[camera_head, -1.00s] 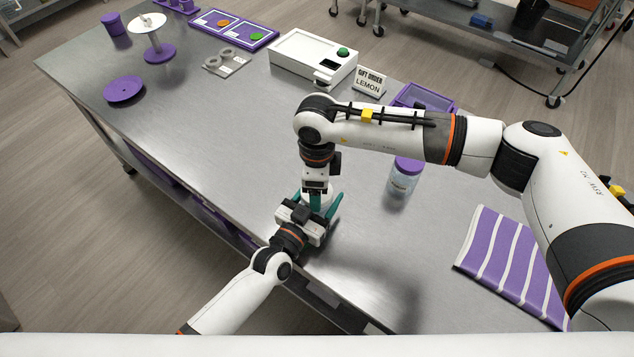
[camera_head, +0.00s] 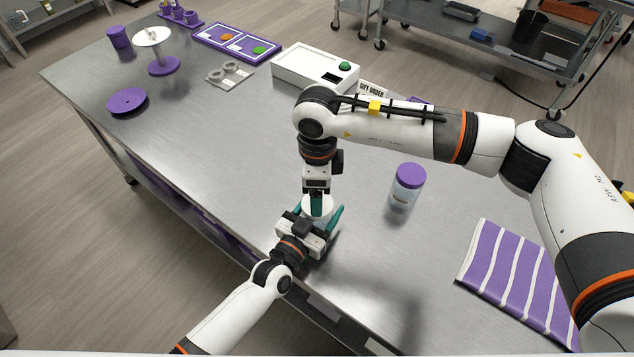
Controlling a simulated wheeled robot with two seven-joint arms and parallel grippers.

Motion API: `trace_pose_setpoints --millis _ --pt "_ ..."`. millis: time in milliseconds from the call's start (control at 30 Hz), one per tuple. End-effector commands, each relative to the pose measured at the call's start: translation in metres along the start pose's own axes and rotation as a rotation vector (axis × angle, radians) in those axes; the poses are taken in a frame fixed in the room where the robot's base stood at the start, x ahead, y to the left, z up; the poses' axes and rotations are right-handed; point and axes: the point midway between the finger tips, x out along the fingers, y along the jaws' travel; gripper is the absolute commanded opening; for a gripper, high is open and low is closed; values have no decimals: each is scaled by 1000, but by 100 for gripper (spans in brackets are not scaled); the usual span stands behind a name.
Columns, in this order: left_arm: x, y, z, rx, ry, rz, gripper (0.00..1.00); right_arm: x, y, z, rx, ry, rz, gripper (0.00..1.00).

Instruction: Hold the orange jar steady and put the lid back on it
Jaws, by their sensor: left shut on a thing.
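My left gripper (camera_head: 312,222) reaches in from the bottom left near the table's front edge. Its teal fingers are shut around a white, round-topped thing (camera_head: 328,209), probably the jar or its lid. No orange shows on it, and most of it is hidden by the grippers. My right gripper (camera_head: 316,206) points straight down over the same spot, its teal fingers seen edge-on against the white thing. I cannot tell whether those fingers grip it or how far apart they are.
A clear jar with a purple lid (camera_head: 408,185) stands right of the grippers. A purple striped cloth (camera_head: 515,280) lies at the right. A white box with a green button (camera_head: 315,70), a sign (camera_head: 372,88) and a purple plate (camera_head: 128,101) are farther back. The left-middle tabletop is clear.

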Motion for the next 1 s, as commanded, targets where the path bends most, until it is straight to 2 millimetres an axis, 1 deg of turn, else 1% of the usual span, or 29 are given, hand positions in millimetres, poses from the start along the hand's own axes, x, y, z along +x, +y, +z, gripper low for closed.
trace_pose_setpoints --millis 67,167,400,533,700,1000 --pt "-1 -1 -2 -1 4 -2 1 -3 1 0 -73 0 2 79" --pt "-1 -1 -1 -1 3 -2 1 -9 1 0 -231 0 2 79" --pt "-1 -1 -1 -1 3 -2 1 -24 1 0 -679 0 2 79" --pt "-1 -1 -1 -1 3 -2 1 -30 1 0 -856 -1 2 79" --pt "-1 -1 -1 -1 3 -2 1 -34 1 0 -969 -1 1 79" --pt "0 -1 -1 -1 2 -2 1 -34 1 0 -983 -1 1 79"
